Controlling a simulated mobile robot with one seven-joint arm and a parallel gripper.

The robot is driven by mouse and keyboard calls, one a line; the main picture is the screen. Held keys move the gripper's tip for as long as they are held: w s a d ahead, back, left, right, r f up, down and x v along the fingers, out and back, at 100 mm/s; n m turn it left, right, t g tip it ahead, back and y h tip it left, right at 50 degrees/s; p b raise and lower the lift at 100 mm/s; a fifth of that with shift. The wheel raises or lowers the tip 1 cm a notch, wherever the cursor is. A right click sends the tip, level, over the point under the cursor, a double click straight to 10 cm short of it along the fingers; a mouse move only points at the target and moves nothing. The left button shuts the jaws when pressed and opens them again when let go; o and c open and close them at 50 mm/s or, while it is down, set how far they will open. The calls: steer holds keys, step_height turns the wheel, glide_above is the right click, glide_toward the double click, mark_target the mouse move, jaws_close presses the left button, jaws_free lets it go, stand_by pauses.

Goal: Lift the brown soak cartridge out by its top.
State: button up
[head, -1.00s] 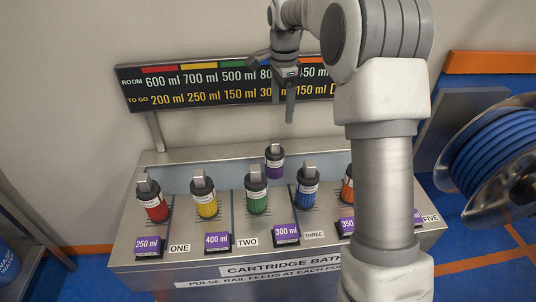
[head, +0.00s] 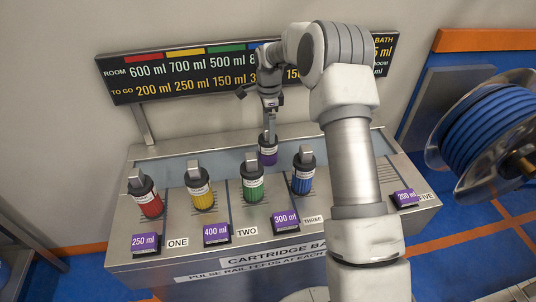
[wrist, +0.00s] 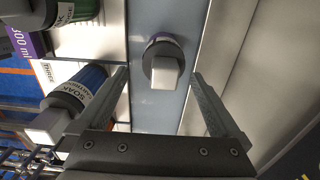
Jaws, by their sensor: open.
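My gripper (head: 269,132) is open and points down over the purple cartridge (head: 268,157), which stands upright at the back of the bath. In the wrist view, the purple cartridge's pale top tab (wrist: 164,73) lies between the open fingers of my gripper (wrist: 160,78), with a gap on each side. I cannot tell how far the fingertips are above or around the tab.
Red (head: 148,203), yellow (head: 202,195), green (head: 252,187) and blue (head: 302,181) cartridges stand in the front lanes of the metal cartridge bath (head: 200,250). A dark sign board (head: 120,88) is behind. A blue hose reel (head: 490,140) is at right.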

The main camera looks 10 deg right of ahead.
mark_target(268, 147)
steer(key=shift+w+a+f, duration=0.1)
steer(key=shift+w+f, duration=0.05)
steer(key=shift+f, duration=1.45)
steer(key=shift+w+f, duration=0.1)
steer(key=shift+f, duration=1.45)
steer(key=shift+c, duration=0.2)
steer(key=shift+r, duration=0.1)
jaws_close()
